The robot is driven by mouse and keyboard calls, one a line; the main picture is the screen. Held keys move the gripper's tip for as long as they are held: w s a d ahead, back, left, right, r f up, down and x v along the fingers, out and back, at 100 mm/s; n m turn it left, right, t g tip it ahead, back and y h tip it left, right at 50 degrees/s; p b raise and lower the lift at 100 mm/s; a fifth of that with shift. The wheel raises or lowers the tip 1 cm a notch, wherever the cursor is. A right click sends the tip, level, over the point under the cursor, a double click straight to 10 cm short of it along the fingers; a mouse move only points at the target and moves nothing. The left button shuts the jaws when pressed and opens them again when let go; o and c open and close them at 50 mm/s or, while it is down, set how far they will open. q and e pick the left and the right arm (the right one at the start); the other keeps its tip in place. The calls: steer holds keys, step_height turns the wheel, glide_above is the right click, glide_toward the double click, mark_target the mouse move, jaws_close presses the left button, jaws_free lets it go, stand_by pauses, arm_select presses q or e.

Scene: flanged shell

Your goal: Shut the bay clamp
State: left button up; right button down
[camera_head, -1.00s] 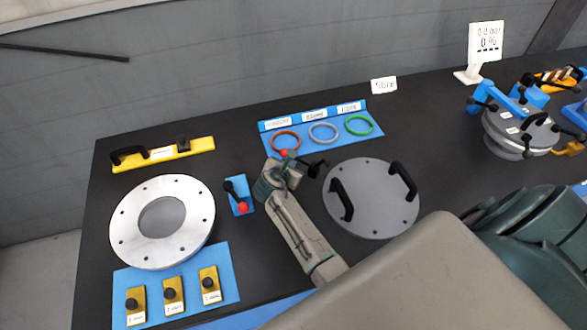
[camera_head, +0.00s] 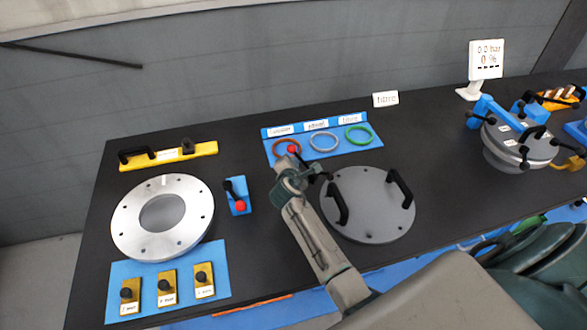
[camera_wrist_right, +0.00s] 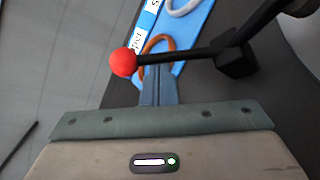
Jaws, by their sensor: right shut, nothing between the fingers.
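A black lever with a red ball knob (camera_head: 292,149) stands just left of the grey round lid, beside my right gripper (camera_head: 291,161). In the right wrist view its red ball (camera_wrist_right: 123,62) is just left of the fingertips, and its black arm runs right to a dark block (camera_wrist_right: 236,60). My right gripper (camera_wrist_right: 158,80) is shut and empty, close to the lever; whether it touches is unclear. A second red-knobbed black lever (camera_head: 238,196) is on a small blue base by the flanged ring. No label shows which lever is the bay clamp. My left gripper is not in view.
The grey lid (camera_head: 368,218) with two black handles lies right of my arm. A blue ring rack (camera_head: 318,151) is behind. The silver flanged ring (camera_head: 130,220) is at left, a yellow bar (camera_head: 135,163) behind it. A clamped vessel (camera_head: 500,160) stands at right.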

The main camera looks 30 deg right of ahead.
mark_target(301, 161)
steer(key=shift+s+d+r+m+t+b, duration=0.15)
steer(key=shift+s+d+m+t+b, duration=0.1)
steer(key=shift+m+t+b, duration=0.2)
steer(key=shift+s+d+r+m+t, duration=0.1)
steer(key=shift+s+r+m+t, duration=0.15)
steer(key=shift+m, duration=0.1)
steer(key=shift+s+d+r+m+t+b, duration=0.2)
steer(key=shift+s+r+m+t+b, duration=0.05)
steer(key=shift+m+t+b, duration=0.2)
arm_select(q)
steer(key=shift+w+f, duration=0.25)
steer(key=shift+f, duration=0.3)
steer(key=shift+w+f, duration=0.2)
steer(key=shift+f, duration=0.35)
arm_select(e)
steer(key=shift+s+d+r, duration=0.15)
steer(key=shift+s+r, duration=0.05)
steer(key=shift+s, duration=0.05)
steer(key=shift+s+r, duration=0.1)
